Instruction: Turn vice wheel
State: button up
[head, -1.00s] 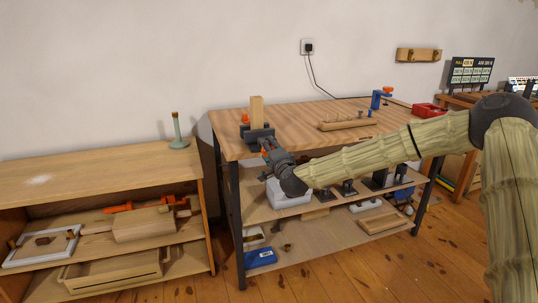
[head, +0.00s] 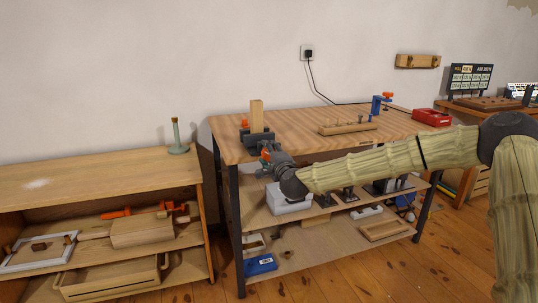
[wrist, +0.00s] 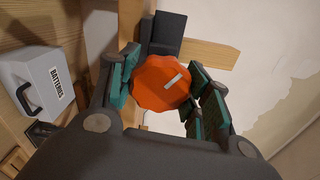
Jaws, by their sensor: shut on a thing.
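The vice (head: 256,138) is dark grey and sits at the left front corner of the workbench, with an upright wooden block (head: 257,113) in its jaws. Its orange wheel (wrist: 160,84) has a scalloped rim and a pale slanted mark on its face in the wrist view. My gripper (wrist: 163,88) is shut on the wheel, with green-padded fingers on either side of the rim. In the head view my gripper (head: 268,157) is at the front of the vice and mostly hides the wheel.
The wooden workbench (head: 300,125) holds a board with pegs (head: 348,127), a blue clamp (head: 380,103) and a red box (head: 432,117). A white batteries case (wrist: 37,83) is on the shelf below. A low wooden shelf unit (head: 100,175) stands at left.

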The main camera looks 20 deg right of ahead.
jog(key=shift+d, duration=0.1)
jog(key=o, duration=1.1)
jog(key=shift+d, duration=0.1)
jog(key=shift+c, duration=0.2)
jog(key=s, duration=1.2)
jog(key=shift+d, duration=0.15)
